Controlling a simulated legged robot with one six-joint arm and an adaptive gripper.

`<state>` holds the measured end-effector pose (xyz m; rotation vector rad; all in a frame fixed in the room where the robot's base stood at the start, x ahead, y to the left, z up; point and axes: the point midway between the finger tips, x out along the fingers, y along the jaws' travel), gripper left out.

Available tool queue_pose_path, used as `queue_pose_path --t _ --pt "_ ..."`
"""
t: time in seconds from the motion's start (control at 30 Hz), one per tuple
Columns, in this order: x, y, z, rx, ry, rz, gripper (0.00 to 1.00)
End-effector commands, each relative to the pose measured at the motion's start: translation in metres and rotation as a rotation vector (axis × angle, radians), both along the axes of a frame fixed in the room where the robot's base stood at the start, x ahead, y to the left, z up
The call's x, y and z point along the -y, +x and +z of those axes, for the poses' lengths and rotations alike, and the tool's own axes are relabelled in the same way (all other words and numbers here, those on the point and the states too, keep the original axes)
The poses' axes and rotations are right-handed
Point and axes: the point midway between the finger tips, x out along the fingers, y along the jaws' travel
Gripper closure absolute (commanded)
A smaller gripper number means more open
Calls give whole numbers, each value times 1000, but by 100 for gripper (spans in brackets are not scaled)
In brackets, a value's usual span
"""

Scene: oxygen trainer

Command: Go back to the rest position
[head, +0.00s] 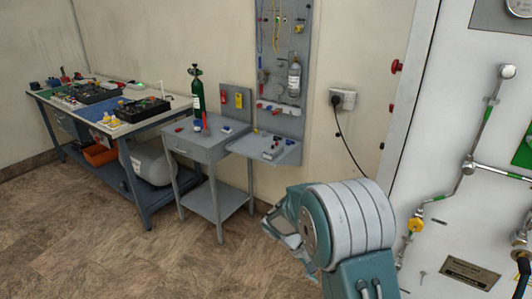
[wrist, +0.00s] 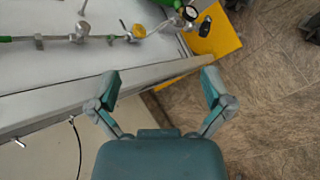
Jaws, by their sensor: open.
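In the wrist view my gripper (wrist: 158,88) is open, with its two teal and grey fingers spread wide and nothing between them. It hangs over the edge of a white panel with pipes, with tiled floor to the right. In the head view my arm (head: 340,225) fills the lower middle, in front of the white trainer panel (head: 450,225). Part of a finger shows at the arm's left side; the rest of the gripper is hidden behind the arm there.
A grey side table (head: 207,147) holds small parts and a dark green bottle (head: 198,97). A long workbench (head: 150,122) stands at the left. Open floor (head: 110,240) lies left of my arm.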

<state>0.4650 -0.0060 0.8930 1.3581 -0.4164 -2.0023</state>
Motion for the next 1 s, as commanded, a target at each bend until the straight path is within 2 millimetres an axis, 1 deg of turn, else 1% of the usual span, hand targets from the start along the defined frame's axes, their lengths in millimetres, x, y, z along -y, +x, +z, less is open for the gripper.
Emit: queue_pose_path --t 0.03,0.1,0.3,0.5,0.8,1.0 --pt "2 -5 16 25 32 -14 0" --pt "3 -12 33 55 78 -30 0" --pt "6 -38 80 144 205 -66 0" --pt "8 -68 119 247 328 -92 0" --pt "7 -117 165 421 500 -110 0" --pt "4 -151 188 549 603 -109 0"
